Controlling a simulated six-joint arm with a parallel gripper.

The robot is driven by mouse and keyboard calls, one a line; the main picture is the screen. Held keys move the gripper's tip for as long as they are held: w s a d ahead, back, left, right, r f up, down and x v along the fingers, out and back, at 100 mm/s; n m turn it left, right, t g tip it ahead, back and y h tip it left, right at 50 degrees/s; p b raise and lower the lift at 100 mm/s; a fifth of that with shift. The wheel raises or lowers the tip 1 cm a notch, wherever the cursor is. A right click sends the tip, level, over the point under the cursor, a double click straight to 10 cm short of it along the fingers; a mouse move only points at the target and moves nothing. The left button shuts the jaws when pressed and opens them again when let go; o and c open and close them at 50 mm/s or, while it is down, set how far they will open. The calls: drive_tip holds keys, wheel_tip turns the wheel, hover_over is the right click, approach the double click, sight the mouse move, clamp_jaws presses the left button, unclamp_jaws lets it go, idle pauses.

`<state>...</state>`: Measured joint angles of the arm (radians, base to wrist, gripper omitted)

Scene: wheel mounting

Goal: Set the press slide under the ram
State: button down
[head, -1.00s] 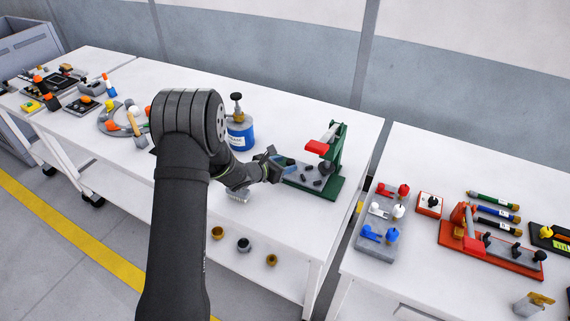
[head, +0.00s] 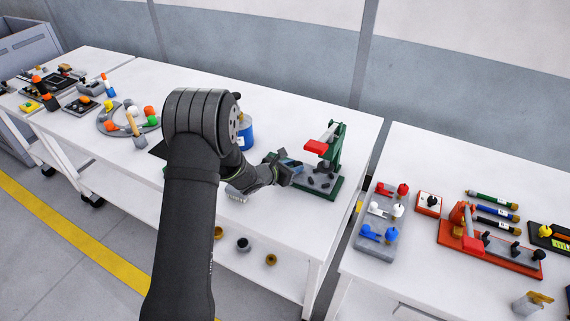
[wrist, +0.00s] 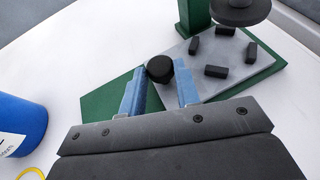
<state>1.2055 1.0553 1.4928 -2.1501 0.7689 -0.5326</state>
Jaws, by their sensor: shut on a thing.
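The press (head: 337,150) has a green frame and base and a red lever (head: 316,147), and stands near the right end of the long table. Its grey slide (wrist: 225,55) lies on the green base in the wrist view, with several small black blocks on top. The dark round ram (wrist: 240,10) is above the slide's far part. A black knob (wrist: 160,67) is at the slide's near end. My gripper (wrist: 160,82) is shut on the knob, with one blue finger on each side. In the head view my gripper (head: 287,172) is left of the press.
A blue canister (wrist: 20,122) stands left of the press. A grey rack of colored pieces (head: 375,227) and an orange fixture (head: 490,253) are on the right table, across a gap. The table in front of the press is mostly clear.

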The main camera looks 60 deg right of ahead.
drive_tip(key=shift+s, duration=0.85)
drive_tip(key=c, duration=1.1)
unclamp_jaws()
drive_tip(key=shift+w+a+r, duration=0.15)
drive_tip(key=shift+w+a, duration=0.05)
drive_tip(key=shift+a, duration=0.05)
drive_tip(key=v, duration=1.6)
drive_tip(key=shift+a+r, duration=0.15)
drive_tip(key=shift+a, duration=0.25)
